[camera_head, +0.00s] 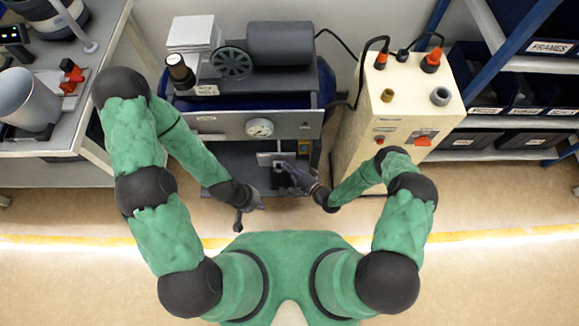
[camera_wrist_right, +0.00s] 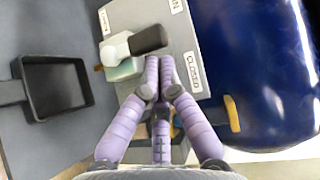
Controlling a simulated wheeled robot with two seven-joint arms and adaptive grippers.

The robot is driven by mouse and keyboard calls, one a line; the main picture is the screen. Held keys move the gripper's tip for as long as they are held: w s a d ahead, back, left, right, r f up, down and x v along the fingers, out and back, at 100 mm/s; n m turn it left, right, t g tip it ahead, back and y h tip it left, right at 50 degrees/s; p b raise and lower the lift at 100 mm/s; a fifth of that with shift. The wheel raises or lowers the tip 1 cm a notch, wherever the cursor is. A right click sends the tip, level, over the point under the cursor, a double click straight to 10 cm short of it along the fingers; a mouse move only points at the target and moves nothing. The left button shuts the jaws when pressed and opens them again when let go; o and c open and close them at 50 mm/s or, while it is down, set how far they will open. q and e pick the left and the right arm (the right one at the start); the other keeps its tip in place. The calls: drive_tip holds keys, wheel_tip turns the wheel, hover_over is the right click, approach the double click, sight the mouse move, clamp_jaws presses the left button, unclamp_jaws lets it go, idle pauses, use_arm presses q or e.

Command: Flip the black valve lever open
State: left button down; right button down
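The black valve lever (camera_wrist_right: 149,39) shows in the right wrist view, on a pale valve body (camera_wrist_right: 117,50) fixed to a grey panel (camera_wrist_right: 172,60). Its handle points up and right from the pivot, between a label reading CLOSED (camera_wrist_right: 193,72) and a partly cut-off label (camera_wrist_right: 175,5). My right gripper (camera_wrist_right: 160,66) has its purple fingers together, with the tips just below the handle; whether they touch it is unclear. In the head view my right gripper (camera_head: 287,172) is in front of the panel and hides much of the valve. My left gripper (camera_head: 249,217) has spread, empty fingers to the left.
A dark blue tank (camera_wrist_right: 255,60) stands close on the right in the wrist view, and a black open tray (camera_wrist_right: 60,88) lies left. In the head view, a cream cabinet (camera_head: 345,125) stands right of the compressor bench (camera_head: 215,128).

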sight(280, 166)
drive_tip(key=shift+a+r+h, duration=0.15)
drive_tip(key=shift+h, duration=0.15)
drive_tip(key=a+n+h+p, duration=0.1)
drive_tip(key=p, duration=0.1)
drive_tip(key=a+r+n+g+h+p, duration=0.1)
drive_tip(key=p, duration=0.2)
drive_tip(key=shift+a+r+n+g, duration=0.1)
drive_tip(key=shift+a+n+g, duration=0.2)
drive_tip(key=shift+a, duration=0.1)
drive_tip(key=a+n+h, duration=0.1)
drive_tip(key=h, duration=0.1)
drive_tip(key=a+f+n+h+p, duration=0.1)
drive_tip(key=a+h, duration=0.1)
drive_tip(key=a+n+g+h, duration=0.1)
drive_tip(key=a+n+h, duration=0.1)
drive_tip(key=h, duration=0.1)
drive_tip(key=shift+f+p, duration=0.3)
drive_tip(key=shift+p, duration=0.1)
drive_tip(key=shift+r, duration=0.25)
